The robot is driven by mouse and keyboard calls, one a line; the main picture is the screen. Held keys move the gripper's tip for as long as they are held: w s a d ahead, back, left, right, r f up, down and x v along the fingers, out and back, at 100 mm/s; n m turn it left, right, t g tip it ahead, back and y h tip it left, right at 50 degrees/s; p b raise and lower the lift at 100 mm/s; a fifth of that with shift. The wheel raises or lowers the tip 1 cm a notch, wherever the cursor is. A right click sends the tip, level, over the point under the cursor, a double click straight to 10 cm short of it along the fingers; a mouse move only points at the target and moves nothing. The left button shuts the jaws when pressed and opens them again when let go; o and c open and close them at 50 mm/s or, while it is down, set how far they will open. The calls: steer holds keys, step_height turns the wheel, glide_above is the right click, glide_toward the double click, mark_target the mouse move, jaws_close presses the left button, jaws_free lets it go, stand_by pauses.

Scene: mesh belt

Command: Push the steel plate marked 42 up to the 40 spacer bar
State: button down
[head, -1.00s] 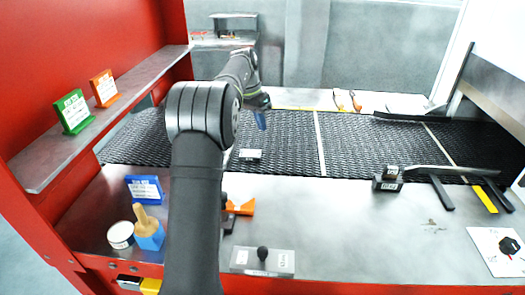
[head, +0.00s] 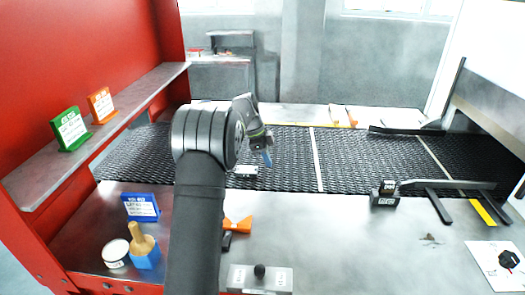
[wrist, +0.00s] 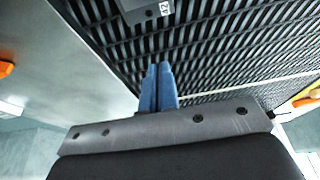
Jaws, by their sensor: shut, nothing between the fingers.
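The steel plate (head: 243,170) lies on the black mesh belt, partly hidden behind my arm in the head view. In the wrist view a dark plate (wrist: 134,10) with a white label that appears to read 42 shows at the top edge, cut off by the frame. My gripper (head: 267,158) is over the belt just right of the plate, its blue fingers together and empty. In the wrist view the fingertips (wrist: 160,68) point toward the plate with a gap between. I cannot tell which piece is the 40 spacer bar; a labelled dark block (head: 384,200) stands at the belt's front edge, right.
The mesh belt (head: 290,172) is crossed by a pale strip (head: 316,160). Dark bars (head: 447,184) lie at its right end. A knobbed block (head: 259,279), an orange piece (head: 238,225) and a blue sign (head: 140,207) are on the front table. The middle of the belt is clear.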

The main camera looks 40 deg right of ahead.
mark_target(249, 170)
steer(key=x, duration=0.4)
steer(key=shift+w+a+r, duration=0.2)
steer(key=shift+w+a, duration=0.8)
steer(key=shift+a, duration=0.05)
steer(key=shift+w+a, duration=0.4)
steer(key=shift+w, duration=0.05)
steer(key=w+a, duration=0.3)
steer(key=shift+w+a, duration=0.1)
